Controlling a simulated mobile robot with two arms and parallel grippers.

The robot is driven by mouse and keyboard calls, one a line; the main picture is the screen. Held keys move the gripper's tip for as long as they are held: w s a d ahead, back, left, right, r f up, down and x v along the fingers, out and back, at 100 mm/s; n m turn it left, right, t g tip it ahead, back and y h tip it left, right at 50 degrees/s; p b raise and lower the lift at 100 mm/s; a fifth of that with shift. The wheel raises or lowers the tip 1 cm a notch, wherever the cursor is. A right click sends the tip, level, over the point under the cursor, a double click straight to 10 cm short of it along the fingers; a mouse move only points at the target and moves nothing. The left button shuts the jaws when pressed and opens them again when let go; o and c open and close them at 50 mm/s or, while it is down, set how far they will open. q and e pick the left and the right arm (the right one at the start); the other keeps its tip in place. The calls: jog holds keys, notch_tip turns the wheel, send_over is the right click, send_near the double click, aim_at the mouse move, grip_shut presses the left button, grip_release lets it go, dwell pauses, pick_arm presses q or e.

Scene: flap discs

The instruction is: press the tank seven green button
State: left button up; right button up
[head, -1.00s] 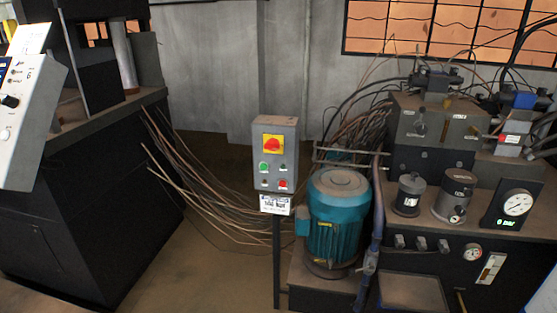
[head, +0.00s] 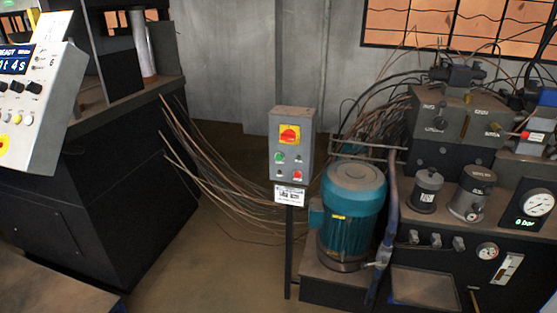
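A grey control box (head: 292,146) stands on a thin dark post in the middle of the head view. It has a red rotary switch on a yellow plate (head: 289,135). Below the switch on the left is a green button (head: 279,157). A red button (head: 298,174) is at the lower right, with small dark buttons beside them. A white label (head: 290,195) hangs under the box; its text is too small to read. Neither of my grippers is in view, and nothing touches the box.
A teal motor (head: 351,215) stands right of the post, beside a dark hydraulic unit with a gauge (head: 538,203) reading 0 bar. A dark machine (head: 110,190) with a tilted control panel (head: 35,100) is at left. Cables trail behind. Brown floor (head: 190,260) is open between them.

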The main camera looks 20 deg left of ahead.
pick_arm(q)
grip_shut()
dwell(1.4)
